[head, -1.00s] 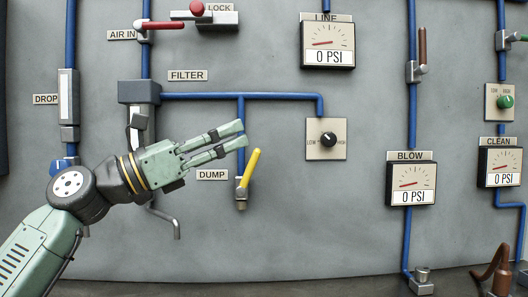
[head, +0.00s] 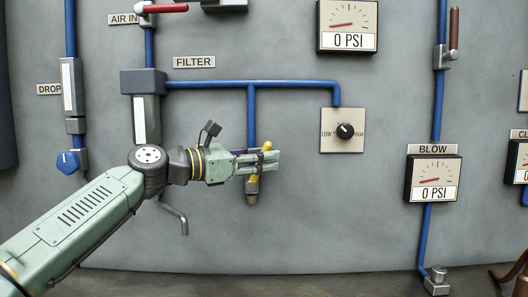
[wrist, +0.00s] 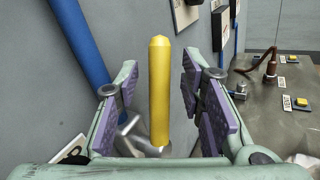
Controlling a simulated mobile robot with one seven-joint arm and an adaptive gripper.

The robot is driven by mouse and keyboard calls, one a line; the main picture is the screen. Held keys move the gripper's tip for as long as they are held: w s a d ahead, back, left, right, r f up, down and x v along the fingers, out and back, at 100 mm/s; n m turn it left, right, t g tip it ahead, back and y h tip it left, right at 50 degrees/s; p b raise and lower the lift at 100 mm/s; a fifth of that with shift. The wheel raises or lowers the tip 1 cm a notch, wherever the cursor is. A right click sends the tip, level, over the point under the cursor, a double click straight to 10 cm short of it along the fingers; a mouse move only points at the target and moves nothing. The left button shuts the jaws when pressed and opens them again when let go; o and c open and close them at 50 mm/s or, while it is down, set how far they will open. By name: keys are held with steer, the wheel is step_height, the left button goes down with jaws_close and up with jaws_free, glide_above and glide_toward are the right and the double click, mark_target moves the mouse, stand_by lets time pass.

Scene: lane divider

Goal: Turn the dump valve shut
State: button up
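The dump valve has a yellow handle (head: 267,146), mostly hidden behind my fingers in the head view. Its metal body (head: 252,196) hangs at the end of a blue pipe just below my gripper (head: 264,165). In the wrist view the yellow handle (wrist: 160,95) stands upright between my two purple-padded fingers. My gripper (wrist: 159,72) is open around it, with a visible gap on each side. The DUMP label is hidden behind my gripper in the head view.
The blue pipe (wrist: 75,50) runs close beside my left finger in the wrist view. A LOW/HIGH knob (head: 344,131) is right of the valve. A bent grey pipe (head: 175,214) hangs below my wrist. A bench with small fittings (wrist: 275,95) is at right.

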steer(key=shift+w+d, duration=0.25)
steer(key=shift+d, duration=0.15)
jaws_close()
stand_by(0.7)
